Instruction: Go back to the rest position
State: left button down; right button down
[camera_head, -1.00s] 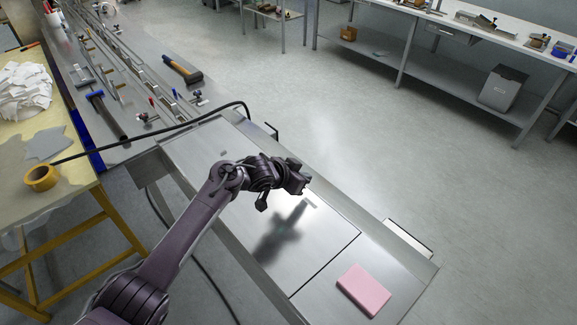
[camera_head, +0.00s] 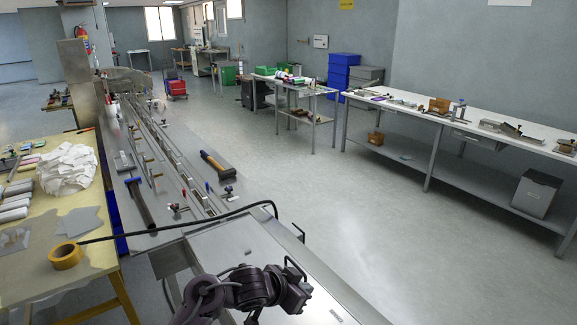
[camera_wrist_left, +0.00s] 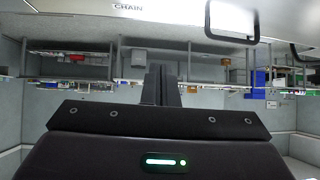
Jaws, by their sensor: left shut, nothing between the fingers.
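My left gripper (camera_head: 300,290) is at the bottom of the head view, over the metal bed of the flow wrapper (camera_head: 225,250). It is shut and empty. In the left wrist view its dark fingers (camera_wrist_left: 160,86) stand together in the middle, with nothing between them. Only the front part of my left arm shows in the head view. My right gripper is in neither view.
A yellow table (camera_head: 30,268) on the left holds a roll of yellow tape (camera_head: 66,256) and white wrappers (camera_head: 68,168). A black cable (camera_head: 170,228) crosses the machine behind my gripper. A long workbench (camera_head: 470,128) stands at the right. The floor between is clear.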

pick_arm(q)
jog(key=s+a+f+n+g+y, duration=0.2)
jog(key=s+a+n+y, duration=0.2)
jog(key=s+a, duration=0.85)
jog(key=s+a+f+n+g+y, duration=0.1)
jog(key=s+a+f+n+y, duration=0.2)
jog(key=s+a, duration=0.95)
jog(key=s+d+f+n+g+b, duration=0.1)
jog(key=s+f+b, duration=0.15)
jog(key=f, duration=2.65)
jog(key=s+a+f+g, duration=0.1)
jog(key=s+a+f, duration=0.2)
jog(key=s+f, duration=1.8)
jog(key=shift+a+f+g+y+b, duration=0.2)
jog(key=shift+g+y+b, duration=0.1)
jog(key=shift+b, duration=0.1)
